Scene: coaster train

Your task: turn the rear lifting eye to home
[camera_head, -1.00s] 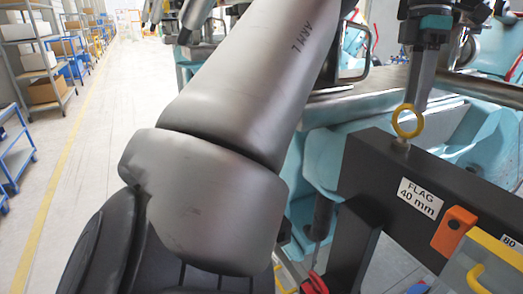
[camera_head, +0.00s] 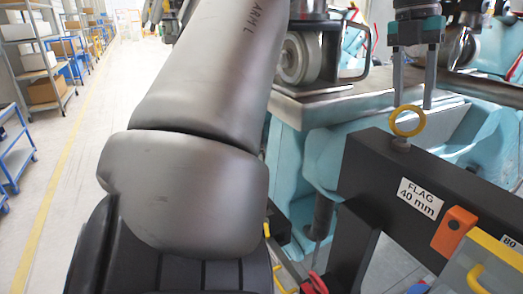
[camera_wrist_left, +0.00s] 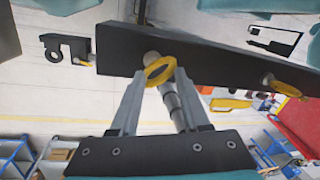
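A yellow ring-shaped lifting eye (camera_head: 407,121) stands upright on a grey boss on top of the dark beam (camera_head: 370,165). Its ring looks nearly face-on in the head view. My left gripper (camera_head: 412,104) points down above it, open, with its two grey fingers apart and the tips close to the ring's top. In the left wrist view the eye (camera_wrist_left: 160,70) appears between the spread fingertips (camera_wrist_left: 158,84); contact cannot be told. A second yellow eye (camera_wrist_left: 288,88) shows farther right along the beam there. My right gripper is not in view.
The beam carries a "FLAG 40 mm" label (camera_head: 420,197) and an orange block (camera_head: 454,231). A yellow-edged plate (camera_head: 490,262) stands at lower right. Teal machinery (camera_head: 330,150) lies behind the beam. Shelves (camera_head: 40,60) line the aisle at left.

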